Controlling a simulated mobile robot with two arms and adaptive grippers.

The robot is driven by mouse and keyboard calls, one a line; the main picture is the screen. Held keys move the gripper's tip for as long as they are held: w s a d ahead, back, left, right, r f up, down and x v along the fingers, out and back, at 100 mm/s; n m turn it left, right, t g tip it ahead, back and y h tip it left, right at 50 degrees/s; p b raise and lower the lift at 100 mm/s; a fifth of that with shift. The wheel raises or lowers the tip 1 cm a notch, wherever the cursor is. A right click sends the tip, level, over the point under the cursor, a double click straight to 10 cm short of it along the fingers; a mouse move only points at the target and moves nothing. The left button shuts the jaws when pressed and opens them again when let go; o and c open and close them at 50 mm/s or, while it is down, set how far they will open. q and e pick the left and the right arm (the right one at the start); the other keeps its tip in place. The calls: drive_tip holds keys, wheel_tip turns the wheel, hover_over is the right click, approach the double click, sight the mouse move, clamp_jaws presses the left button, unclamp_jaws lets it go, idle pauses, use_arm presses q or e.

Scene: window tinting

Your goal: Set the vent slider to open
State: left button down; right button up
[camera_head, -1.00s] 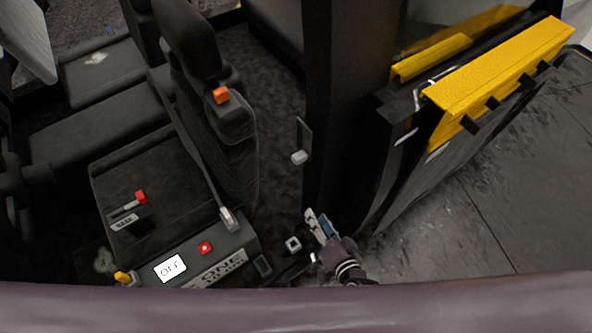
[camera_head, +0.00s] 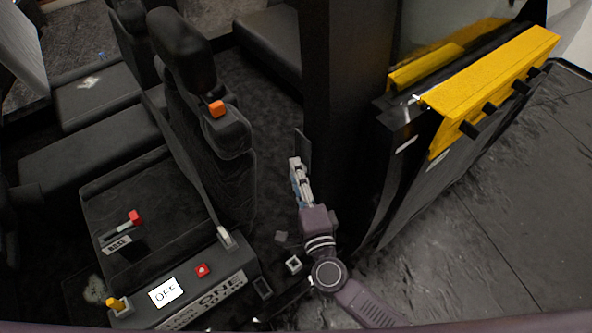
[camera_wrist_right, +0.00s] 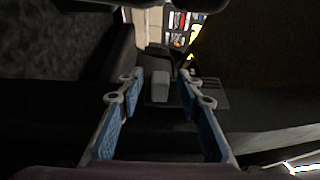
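A dark upright plate (camera_head: 303,147), which looks like the vent slider's panel, is at the foot of the dark pillar in the head view. Its pale grey block, probably the slider knob (camera_wrist_right: 160,88), shows in the right wrist view ahead of and between my fingers. In the head view my gripper mostly hides this block. My right gripper (camera_head: 297,167) is at the plate; its fingers are spread apart in the right wrist view (camera_wrist_right: 161,100), with no visible contact on the block. Which setting the slider is in cannot be read. My left gripper is out of view.
A black seat (camera_head: 205,130) with an orange button stands to the left. A console (camera_head: 225,265) with an OFF display, red button and yellow knob is in front. A red-knobbed lever (camera_head: 135,217) lies beside it. The door with a yellow bar (camera_head: 490,80) is right of the pillar.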

drive_tip(key=shift+w+a, duration=0.1)
drive_tip(key=shift+w, duration=0.4)
drive_tip(key=shift+c, duration=0.3)
clamp_jaws()
